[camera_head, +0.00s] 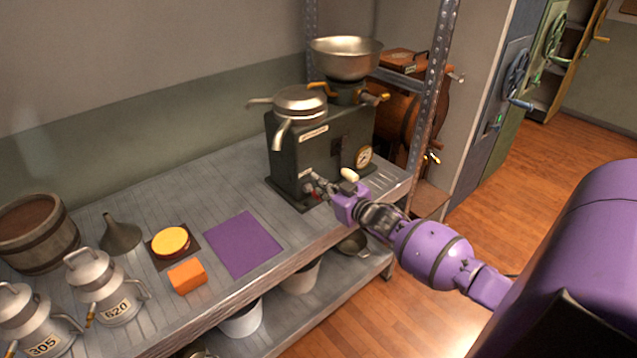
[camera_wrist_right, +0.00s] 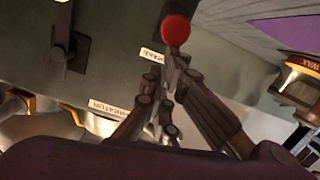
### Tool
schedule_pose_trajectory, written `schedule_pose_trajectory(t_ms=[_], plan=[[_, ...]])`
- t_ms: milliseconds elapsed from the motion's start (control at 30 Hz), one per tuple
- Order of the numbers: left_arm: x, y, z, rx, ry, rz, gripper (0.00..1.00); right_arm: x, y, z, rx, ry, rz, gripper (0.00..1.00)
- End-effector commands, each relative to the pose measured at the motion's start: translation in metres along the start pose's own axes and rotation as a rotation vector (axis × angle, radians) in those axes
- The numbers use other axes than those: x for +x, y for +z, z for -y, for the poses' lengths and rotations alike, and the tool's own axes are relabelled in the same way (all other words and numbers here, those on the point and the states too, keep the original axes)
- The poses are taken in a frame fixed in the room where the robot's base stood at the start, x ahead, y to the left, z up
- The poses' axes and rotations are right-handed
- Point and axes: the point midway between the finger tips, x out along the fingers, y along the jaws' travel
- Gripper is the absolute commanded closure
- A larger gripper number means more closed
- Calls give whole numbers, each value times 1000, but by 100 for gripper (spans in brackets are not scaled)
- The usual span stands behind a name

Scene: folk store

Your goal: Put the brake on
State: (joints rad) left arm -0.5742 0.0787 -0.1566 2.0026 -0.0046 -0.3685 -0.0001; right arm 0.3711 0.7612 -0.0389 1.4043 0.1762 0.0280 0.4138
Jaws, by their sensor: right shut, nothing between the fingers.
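The dark green separator machine (camera_head: 290,150) stands at the far right end of the metal bench, with a steel bowl on top. A red knob (camera_head: 317,196) sits low on its front; it also shows in the right wrist view (camera_wrist_right: 175,30), beside a small white label (camera_wrist_right: 152,55) too blurred to read surely. My right gripper (camera_head: 324,189) is at the machine's front, close to the red knob. In the right wrist view its fingers (camera_wrist_right: 168,75) are shut and empty, with tips just below the knob; I cannot tell whether they touch it. My left gripper is not in view.
A cream handle (camera_head: 349,175) and a round gauge (camera_head: 364,156) are near my right gripper. A purple mat (camera_head: 243,243), orange block (camera_head: 187,276), yellow round (camera_head: 170,241), funnel (camera_head: 121,235) and milk cans (camera_head: 95,280) stand leftward. The floor at right is clear.

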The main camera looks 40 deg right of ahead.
Motion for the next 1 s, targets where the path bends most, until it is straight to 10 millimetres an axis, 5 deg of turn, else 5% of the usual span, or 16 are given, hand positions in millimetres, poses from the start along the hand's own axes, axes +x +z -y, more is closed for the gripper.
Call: schedule_pose_trajectory(t_ms=[567, 1000], plan=[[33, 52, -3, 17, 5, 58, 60, -11, 38, 6, 12, 39, -248, 100], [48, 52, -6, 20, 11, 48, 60, -14, 46, 6, 10, 48, -320, 100]])
